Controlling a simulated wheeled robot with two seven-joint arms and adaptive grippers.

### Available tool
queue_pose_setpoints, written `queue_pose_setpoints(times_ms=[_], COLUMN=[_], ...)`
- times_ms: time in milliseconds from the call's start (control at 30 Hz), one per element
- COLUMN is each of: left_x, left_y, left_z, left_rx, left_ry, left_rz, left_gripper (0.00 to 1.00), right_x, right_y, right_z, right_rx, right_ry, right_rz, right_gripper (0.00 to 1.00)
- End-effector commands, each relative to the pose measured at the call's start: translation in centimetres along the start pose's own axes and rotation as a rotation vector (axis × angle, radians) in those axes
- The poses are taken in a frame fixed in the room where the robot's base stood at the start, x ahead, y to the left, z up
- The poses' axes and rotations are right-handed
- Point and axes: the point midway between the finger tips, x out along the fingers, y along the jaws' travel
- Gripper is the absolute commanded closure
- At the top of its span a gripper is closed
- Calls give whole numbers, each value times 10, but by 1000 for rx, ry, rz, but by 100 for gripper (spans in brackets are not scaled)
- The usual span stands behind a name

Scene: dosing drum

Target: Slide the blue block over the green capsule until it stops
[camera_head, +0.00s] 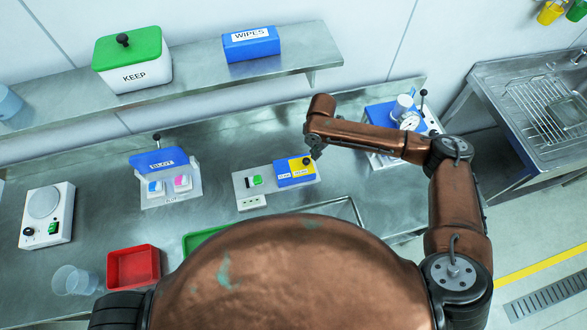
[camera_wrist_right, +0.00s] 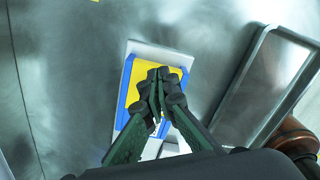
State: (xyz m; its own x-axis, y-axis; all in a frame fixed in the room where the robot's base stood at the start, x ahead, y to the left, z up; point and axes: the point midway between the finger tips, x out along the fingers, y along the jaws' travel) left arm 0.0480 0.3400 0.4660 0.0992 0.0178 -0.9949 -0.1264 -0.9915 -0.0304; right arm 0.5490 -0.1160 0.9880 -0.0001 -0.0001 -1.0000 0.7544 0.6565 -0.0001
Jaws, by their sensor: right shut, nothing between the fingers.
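The blue block (camera_head: 283,180) has a yellow panel on top and sits on the right part of a pale base plate (camera_head: 242,190). The green capsule (camera_head: 257,180) lies on the same plate, left of the block and uncovered. My right gripper (camera_head: 314,154) is at the block's right end. In the right wrist view its shut fingers (camera_wrist_right: 157,80) are over the block's yellow face (camera_wrist_right: 139,77), with nothing between them. I cannot tell whether the fingertips touch the block. They hide part of the block and plate. My left gripper is not in view.
A blue-lidded stand (camera_head: 158,161) is to the left, with a white scale (camera_head: 47,215) beyond it. A red tray (camera_head: 133,267) and a green tray (camera_head: 205,239) are nearer. A gauge device (camera_head: 391,120) stands behind my right arm. A shelf (camera_head: 200,82) runs above the bench.

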Motion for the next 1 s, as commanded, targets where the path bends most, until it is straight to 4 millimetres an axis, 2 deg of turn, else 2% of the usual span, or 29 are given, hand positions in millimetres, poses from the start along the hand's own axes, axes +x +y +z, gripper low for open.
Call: queue_pose_setpoints(times_ms=[1000], left_x=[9], left_y=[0], left_z=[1], left_rx=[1], left_ry=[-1], left_rz=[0], left_gripper=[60], right_x=[30], right_y=[0], right_z=[0], right_rx=[0], right_ry=[0], right_rz=[0], right_gripper=[100])
